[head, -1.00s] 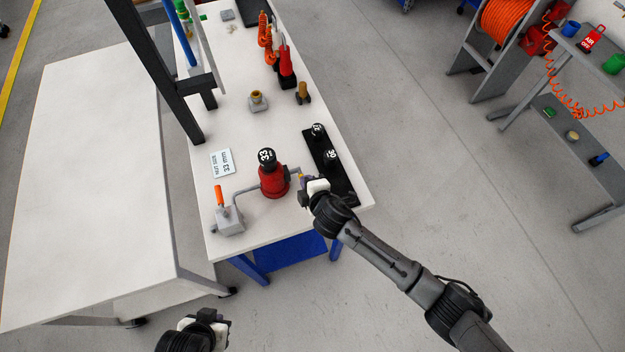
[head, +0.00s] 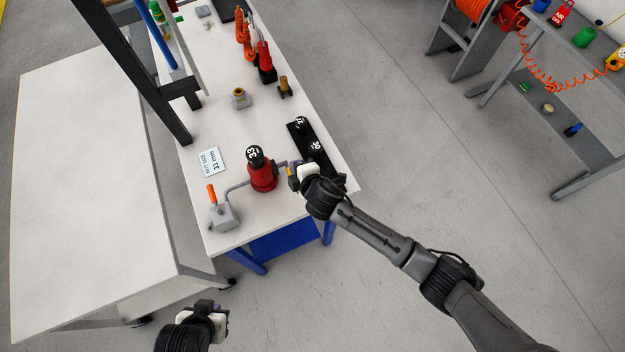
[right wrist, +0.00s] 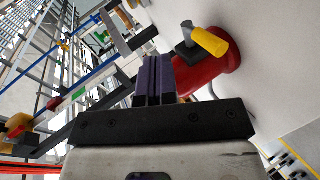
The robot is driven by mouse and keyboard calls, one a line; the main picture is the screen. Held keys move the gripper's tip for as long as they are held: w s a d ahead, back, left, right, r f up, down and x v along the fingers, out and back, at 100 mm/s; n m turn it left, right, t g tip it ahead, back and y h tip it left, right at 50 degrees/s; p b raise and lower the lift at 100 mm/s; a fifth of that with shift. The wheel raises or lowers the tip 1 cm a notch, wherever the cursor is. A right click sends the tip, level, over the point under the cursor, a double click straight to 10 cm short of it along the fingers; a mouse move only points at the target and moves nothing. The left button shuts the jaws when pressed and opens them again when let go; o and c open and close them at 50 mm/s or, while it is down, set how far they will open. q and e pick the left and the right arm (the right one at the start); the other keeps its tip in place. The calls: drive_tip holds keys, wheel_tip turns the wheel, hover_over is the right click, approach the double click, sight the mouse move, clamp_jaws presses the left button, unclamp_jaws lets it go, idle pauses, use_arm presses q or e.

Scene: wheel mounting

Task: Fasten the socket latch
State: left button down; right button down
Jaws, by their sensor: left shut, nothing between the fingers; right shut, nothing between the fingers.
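A red tool body (head: 262,177) stands upright on the white workbench with a black socket marked 33 (head: 255,154) on top. A grey arm reaches right from it to a small yellow lever (head: 291,169). The right wrist view shows this yellow lever (right wrist: 209,41) angled out from a dark grey block beside the red body (right wrist: 215,68). My right gripper (head: 295,174) is right of the red body, close to the lever. Its purple fingers (right wrist: 154,78) are together and empty; I cannot tell whether they touch the lever. My left gripper (head: 211,314) is shut and empty, low in the head view.
A black rack (head: 318,165) with sockets lies right of the red body. A grey box with an orange handle (head: 211,194) and a nut size 33 mm card (head: 209,161) are left. A dark post (head: 150,85) rises behind.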

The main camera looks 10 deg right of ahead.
drive_tip(key=f+v, duration=0.1)
drive_tip(key=v, duration=0.8)
drive_tip(key=shift+s+d+r, duration=0.15)
drive_tip(key=shift+s+d, duration=0.05)
drive_tip(key=shift+s, duration=0.4)
